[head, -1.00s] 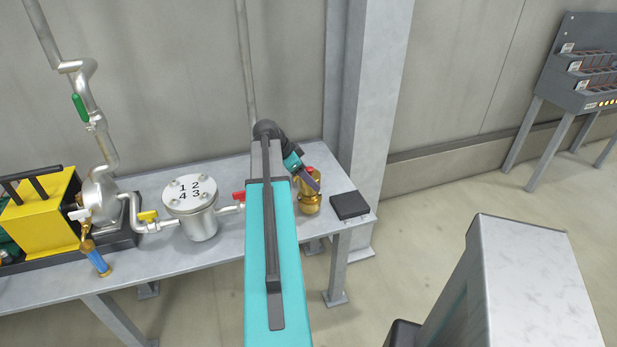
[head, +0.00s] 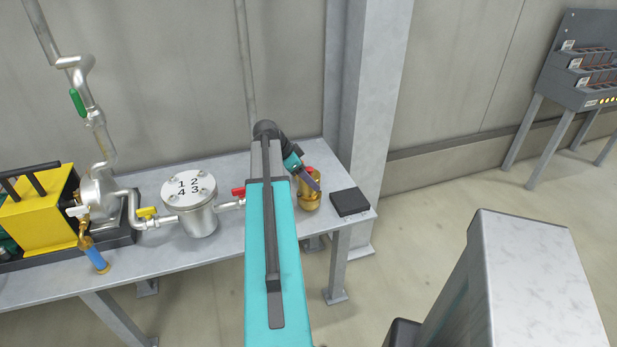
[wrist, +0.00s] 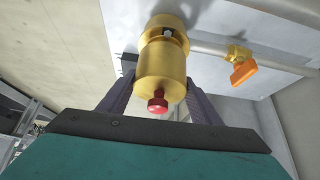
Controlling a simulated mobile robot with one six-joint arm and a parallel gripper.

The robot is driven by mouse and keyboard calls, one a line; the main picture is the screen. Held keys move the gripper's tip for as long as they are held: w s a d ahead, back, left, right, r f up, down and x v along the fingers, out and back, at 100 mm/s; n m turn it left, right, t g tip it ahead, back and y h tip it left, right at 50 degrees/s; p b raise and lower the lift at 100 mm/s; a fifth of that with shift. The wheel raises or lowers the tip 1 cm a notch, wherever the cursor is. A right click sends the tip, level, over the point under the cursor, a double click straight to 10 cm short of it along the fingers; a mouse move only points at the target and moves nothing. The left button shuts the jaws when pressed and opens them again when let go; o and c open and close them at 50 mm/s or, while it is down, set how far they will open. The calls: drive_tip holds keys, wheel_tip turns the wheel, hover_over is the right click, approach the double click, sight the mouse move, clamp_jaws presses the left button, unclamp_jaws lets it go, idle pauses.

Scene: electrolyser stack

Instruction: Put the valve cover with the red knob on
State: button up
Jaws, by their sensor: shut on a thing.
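The brass valve cover (wrist: 160,75) with its red knob (wrist: 157,102) is between the two dark fingers of my gripper (wrist: 159,88) in the wrist view. The fingers are shut on its sides. Beyond it, in line with it, is the brass valve body (wrist: 167,27), with a small bright fitting at the joint. Cover and body look close together; I cannot tell whether the cover is fully seated. In the head view the brass parts (head: 311,200) stand upright near the bench's right end, partly behind a finger, with the red knob (head: 309,169) at the top.
A pipe (wrist: 208,47) with an orange handle (wrist: 243,73) runs beside the valve. A silver vessel (head: 200,218) stands to its left and a black block (head: 349,203) to its right on the grey bench (head: 225,262). A grey column (head: 370,110) rises behind.

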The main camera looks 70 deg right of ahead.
drive_tip(key=shift+f+b, duration=0.7)
drive_tip(key=shift+f, duration=0.3)
idle(0.4)
drive_tip(key=o, duration=1.3)
drive_tip(key=shift+r, duration=0.1)
drive_tip(key=b+v, duration=0.2)
drive_tip(key=v, duration=1.1)
drive_tip(key=shift+r, duration=0.25)
drive_tip(key=shift+w+a+r, duration=0.1)
drive_tip(key=shift+a, duration=0.05)
